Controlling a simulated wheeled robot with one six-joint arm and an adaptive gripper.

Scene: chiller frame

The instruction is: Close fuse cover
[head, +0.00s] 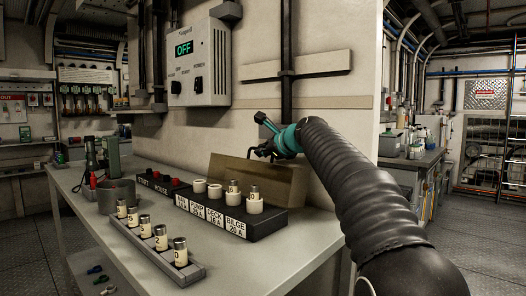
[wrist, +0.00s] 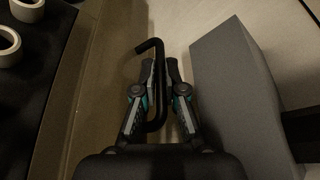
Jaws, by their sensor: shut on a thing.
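The fuse cover (head: 232,172) is a brownish panel standing raised behind the black fuse block (head: 268,222) in the head view. It also shows as a brown strip in the wrist view (wrist: 100,80). A black bent handle (wrist: 148,45) stands at the cover's right side in the wrist view. My gripper (wrist: 163,66) is shut on this handle, with the rod between its fingers.
A rack of numbered fuses (head: 158,250) lies in front of the fuse block. A grey box (wrist: 235,85) is close to the right of my gripper. A wall box reading OFF (head: 200,62) hangs above. Bare bench top (head: 270,265) lies at front right.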

